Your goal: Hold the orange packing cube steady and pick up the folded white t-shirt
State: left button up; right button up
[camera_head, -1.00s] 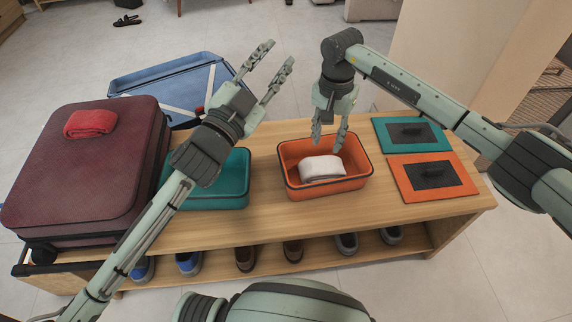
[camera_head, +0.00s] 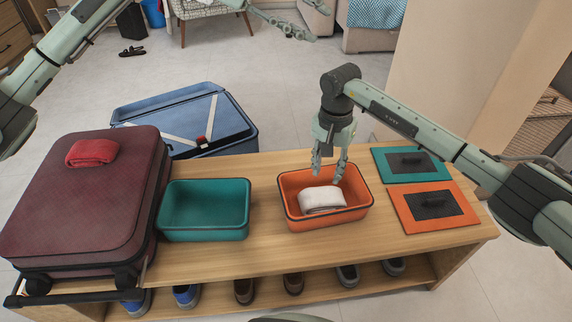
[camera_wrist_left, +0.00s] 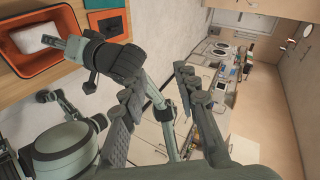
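The orange packing cube (camera_head: 335,217) stands uncovered on the wooden bench, with the folded white t-shirt (camera_head: 322,199) inside. My right gripper (camera_head: 328,176) is open, pointing down at the cube's far side, its fingertips just behind the t-shirt. I cannot tell whether it touches the cube. My left gripper (camera_head: 296,27) is open and empty, raised at the top edge of the head view, away from the bench. In the left wrist view its open fingers (camera_wrist_left: 160,92) show; the orange cube (camera_wrist_left: 48,68) and white t-shirt (camera_wrist_left: 38,38) are at upper left, beside my right gripper.
A teal packing cube (camera_head: 205,235) stands empty to the left. A maroon suitcase (camera_head: 80,205) carries a folded red cloth (camera_head: 91,153). Teal (camera_head: 440,172) and orange (camera_head: 455,218) lids lie at right. Several shoes (camera_head: 187,295) sit below.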

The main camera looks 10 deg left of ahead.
pick_arm(q)
notch_tip(320, 180, down, 5)
jog(key=a+y, duration=0.2)
jog(key=y, duration=0.1)
jog(key=g+y, duration=0.2)
jog(key=y, duration=0.3)
send_over(287, 208)
jog(key=w, duration=0.5)
notch_tip(287, 208, down, 22)
jog(key=s+f+y, duration=0.1)
jog(key=f, duration=0.2)
jog(key=s+f+y, duration=0.1)
jog(key=s+f, duration=0.1)
jog(key=f, duration=0.1)
jog(key=s+f+y, duration=0.1)
jog(key=s+f, duration=0.1)
jog(key=f, duration=0.2)
jog(key=shift+a+m, duration=0.1)
jog(key=shift+m, duration=0.3)
notch_tip(287, 208, down, 7)
jog(key=shift+r, duration=0.15)
jog(key=shift+w+f, duration=0.1)
jog(key=shift+f, duration=0.35)
grip_shut()
